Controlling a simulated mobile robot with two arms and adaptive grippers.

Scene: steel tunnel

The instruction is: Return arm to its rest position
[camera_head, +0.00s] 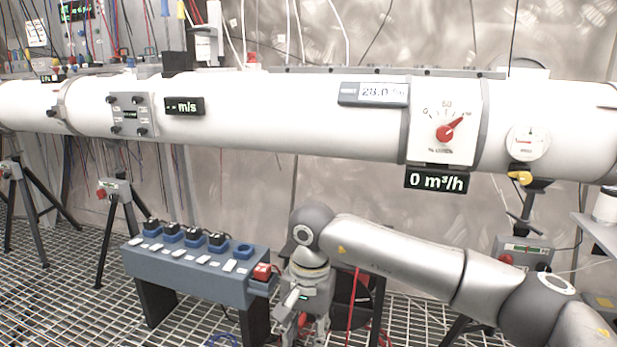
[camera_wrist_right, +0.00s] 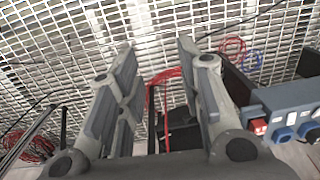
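My right arm (camera_head: 400,251) comes in from the lower right of the head view and reaches left, with its wrist bent down. My right gripper (camera_head: 305,328) points down just right of the blue-grey socket box, partly cut off by the frame's lower edge. In the right wrist view the two fingers of my right gripper (camera_wrist_right: 155,85) stand wide apart with nothing between them. Below them are the floor grating and red cables. My left gripper and arm are not in view.
The socket box (camera_head: 195,268) with several black plugs and a red switch (camera_head: 262,271) stands close to my gripper. A white pipe (camera_head: 290,115) with gauges runs above the arm. Tripods (camera_head: 112,230) stand on the grating floor (camera_head: 60,290). Red cables (camera_wrist_right: 165,76) hang near the gripper.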

